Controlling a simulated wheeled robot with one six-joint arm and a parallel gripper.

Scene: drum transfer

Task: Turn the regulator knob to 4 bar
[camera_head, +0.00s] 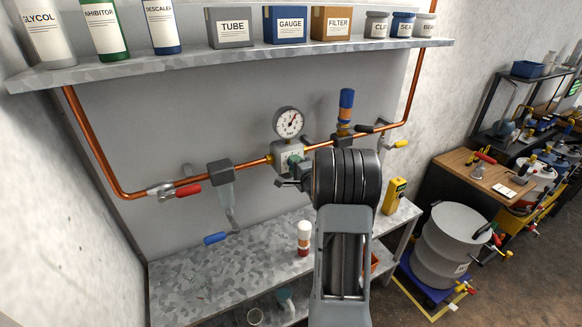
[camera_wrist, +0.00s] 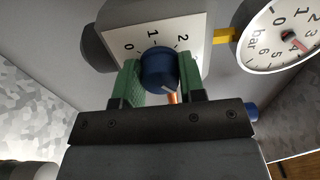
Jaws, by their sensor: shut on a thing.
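The regulator (camera_head: 288,154) sits on the copper pipe below a round white pressure gauge (camera_head: 289,122). In the wrist view its blue knob (camera_wrist: 158,68) stands before a white plate (camera_wrist: 190,30) marked 0, 1 and 2; the other marks are hidden. A pale line on the knob points down and slightly right. My gripper (camera_wrist: 160,82) is shut on the knob, with one green finger on each side. In the head view my arm partly covers the gripper (camera_head: 294,168). The gauge (camera_wrist: 282,36) shows a red needle in the wrist view, its exact reading unclear.
A shelf (camera_head: 240,58) with bottles and boxes runs above the pipe. A red-handled valve (camera_head: 178,190), a grey filter (camera_head: 220,180) and a blue-capped fitting (camera_head: 345,105) sit along the pipe. A bench (camera_head: 215,265) below holds a red-and-white bottle (camera_head: 304,238) and a yellow device (camera_head: 395,196).

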